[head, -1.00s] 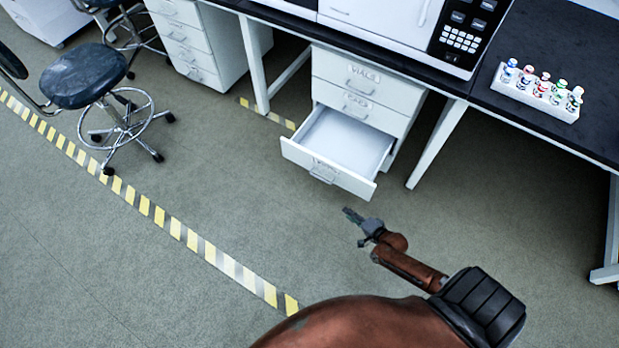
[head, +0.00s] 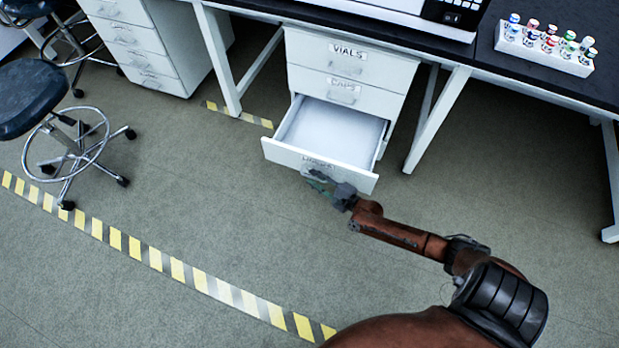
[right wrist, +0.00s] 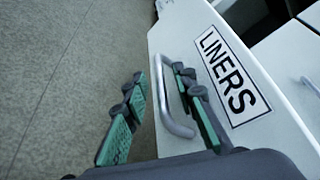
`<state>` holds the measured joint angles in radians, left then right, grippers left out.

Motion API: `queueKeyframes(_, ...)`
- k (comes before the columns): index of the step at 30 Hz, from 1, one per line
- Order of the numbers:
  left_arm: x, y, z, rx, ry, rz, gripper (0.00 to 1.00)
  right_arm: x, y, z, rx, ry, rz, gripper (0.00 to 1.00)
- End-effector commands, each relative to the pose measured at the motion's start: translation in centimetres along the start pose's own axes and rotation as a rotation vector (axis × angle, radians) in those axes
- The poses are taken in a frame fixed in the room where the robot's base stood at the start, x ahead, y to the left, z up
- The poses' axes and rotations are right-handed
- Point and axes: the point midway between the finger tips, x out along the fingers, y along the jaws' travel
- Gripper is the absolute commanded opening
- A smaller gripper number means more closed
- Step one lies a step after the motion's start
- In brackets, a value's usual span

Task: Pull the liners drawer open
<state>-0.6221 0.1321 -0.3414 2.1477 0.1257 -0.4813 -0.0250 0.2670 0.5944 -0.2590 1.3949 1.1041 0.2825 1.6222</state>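The liners drawer (head: 296,156) is the lowest of the white cabinet under the bench. It stands pulled out, and its inside looks empty. The right wrist view shows its front with the LINERS label (right wrist: 228,78) and a silver bar handle (right wrist: 170,95). My right gripper (head: 318,182) is at the drawer front, by the handle. In the right wrist view its green-padded fingers (right wrist: 160,76) are apart, one on each side of the handle bar. The right finger is between the bar and the drawer front; the left finger is clear of the bar. My left gripper is not in view.
The VIALS drawer (head: 349,52) and CAPS drawer (head: 345,91) above are shut. A rack of vials (head: 543,52) stands on the black bench. A stool (head: 75,150) is at the left. A bench leg (head: 437,120) stands right of the cabinet. Floor before the drawer is clear.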

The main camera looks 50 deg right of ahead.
Motion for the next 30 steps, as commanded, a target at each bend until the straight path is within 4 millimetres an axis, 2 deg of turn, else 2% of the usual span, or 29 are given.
queueKeyframes(4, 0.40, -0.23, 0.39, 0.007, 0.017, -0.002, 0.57, 0.96, 0.14, -0.09, 0.001, 0.001, 0.001, 0.25)
queueKeyframes(12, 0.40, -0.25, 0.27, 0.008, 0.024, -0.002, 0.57, 1.08, 0.02, -0.01, 0.000, 0.001, 0.001, 0.25)
queueKeyframes(23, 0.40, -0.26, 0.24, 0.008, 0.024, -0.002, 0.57, 1.05, 0.05, -0.02, 0.000, 0.001, 0.001, 0.01)
queueKeyframes(30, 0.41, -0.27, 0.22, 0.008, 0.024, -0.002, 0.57, 1.04, 0.07, -0.03, 0.000, 0.001, 0.001, 0.00)
